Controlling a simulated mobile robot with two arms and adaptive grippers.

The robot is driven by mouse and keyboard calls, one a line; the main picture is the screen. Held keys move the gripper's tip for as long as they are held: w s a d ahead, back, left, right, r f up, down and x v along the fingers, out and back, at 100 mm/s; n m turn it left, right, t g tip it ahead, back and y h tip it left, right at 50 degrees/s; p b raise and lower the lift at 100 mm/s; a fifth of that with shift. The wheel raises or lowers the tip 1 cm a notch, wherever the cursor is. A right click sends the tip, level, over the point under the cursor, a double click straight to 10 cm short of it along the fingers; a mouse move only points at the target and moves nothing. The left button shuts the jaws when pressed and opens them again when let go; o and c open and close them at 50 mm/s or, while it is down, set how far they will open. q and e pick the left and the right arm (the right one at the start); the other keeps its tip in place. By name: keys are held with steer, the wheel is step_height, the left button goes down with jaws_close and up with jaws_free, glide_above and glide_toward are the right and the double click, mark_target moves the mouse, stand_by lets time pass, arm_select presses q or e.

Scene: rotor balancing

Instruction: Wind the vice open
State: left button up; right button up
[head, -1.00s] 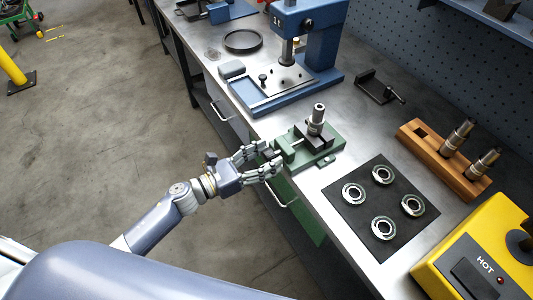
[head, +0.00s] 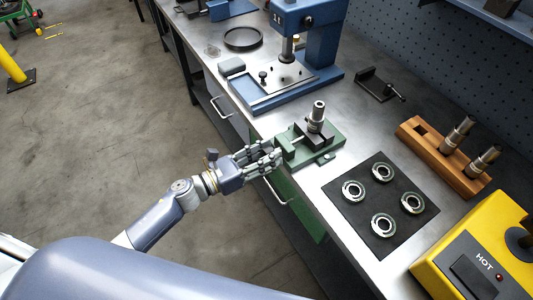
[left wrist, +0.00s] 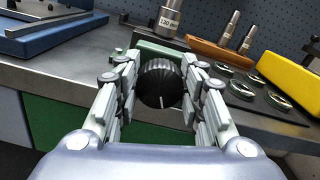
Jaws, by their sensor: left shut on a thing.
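The green vice (head: 330,152) sits at the front edge of the steel bench, in the middle of the head view. A metal holder (head: 317,113) stands upright in its dark jaws; its lower part also shows in the left wrist view (left wrist: 168,18). The vice's round, ribbed black knob (left wrist: 160,84) faces the bench front. My left gripper (head: 270,157) is shut on this knob, with its fingers along both sides in the left wrist view (left wrist: 161,92). In the head view the fingers hide the knob. My right gripper is not in view.
A black mat (head: 350,218) with several metal rings lies right of the vice. Behind are a wooden rack (head: 418,146) with two holders and a small black fixture (head: 374,83). A blue press (head: 325,45) stands left, a yellow heater (head: 450,262) marked HOT at right.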

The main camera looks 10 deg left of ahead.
arm_select(q)
steer(key=n, duration=0.7)
steer(key=shift+n, duration=0.3)
steer(key=n+p, duration=0.1)
steer(key=n, duration=0.3)
steer(key=shift+w+a, duration=0.1)
steer(key=n+p, duration=0.1)
steer(key=n, duration=0.3)
steer(key=n+p, duration=0.1)
steer(key=n, duration=0.3)
steer(key=shift+f+n, duration=0.15)
steer(key=shift+n, duration=0.15)
steer(key=n, duration=0.3)
steer(key=shift+n+p, duration=0.35)
steer(key=shift+n, duration=0.05)
steer(key=n, duration=0.3)
steer(key=shift+f+p, duration=0.1)
steer(key=shift+p, duration=0.2)
steer(key=shift+f+n, duration=0.1)
steer(key=shift+n, duration=1.9)
